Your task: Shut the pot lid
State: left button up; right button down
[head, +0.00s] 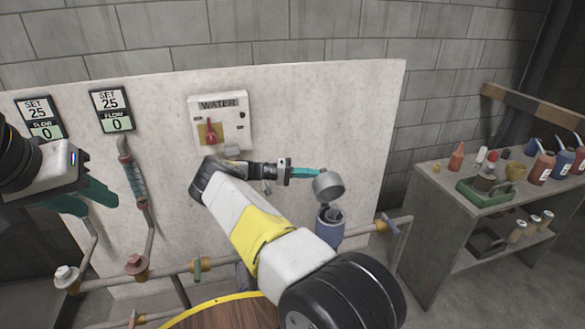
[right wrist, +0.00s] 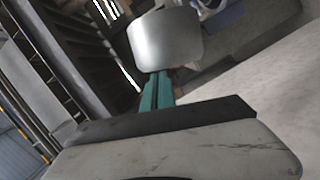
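The blue pot (head: 329,229) is mounted by the pipe right of the panel's middle, its top open. A grey metal lid (head: 328,186) is raised and tilted above it; whether a hinge joins them is hidden. My right gripper (head: 314,174) reaches the lid from the left, with its fingertips at the lid's edge. In the right wrist view its teal fingers (right wrist: 157,88) are together, right against the silver lid (right wrist: 166,40). I cannot tell whether they grip it. My left gripper (head: 100,207) is open and empty, in front of the panel at the left.
A pale panel (head: 300,110) carries a WATER switch box (head: 219,122) and two flow displays (head: 111,108). Pipes with valves (head: 196,266) run low across it. A grey shelf (head: 437,220) with bottles and a green tray (head: 486,196) stands right. A round wooden top (head: 225,314) is in front.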

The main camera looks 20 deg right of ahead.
jog(key=shift+s+a+r+m, duration=0.1)
jog(key=shift+s+m, duration=0.4)
jog(key=shift+s, duration=0.05)
jog(key=shift+s+a+r+m, duration=0.1)
jog(key=shift+s+m, duration=0.4)
jog(key=shift+s, duration=0.05)
jog(key=s+f+m+t+y, duration=0.1)
jog(key=s+f+m+t, duration=0.2)
jog(key=s+f+m, duration=0.2)
jog(key=shift+s+a+m, duration=0.45)
jog(key=shift+s+m, duration=1.35)
jog(key=shift+s, duration=0.45)
jog(key=shift+f, duration=0.1)
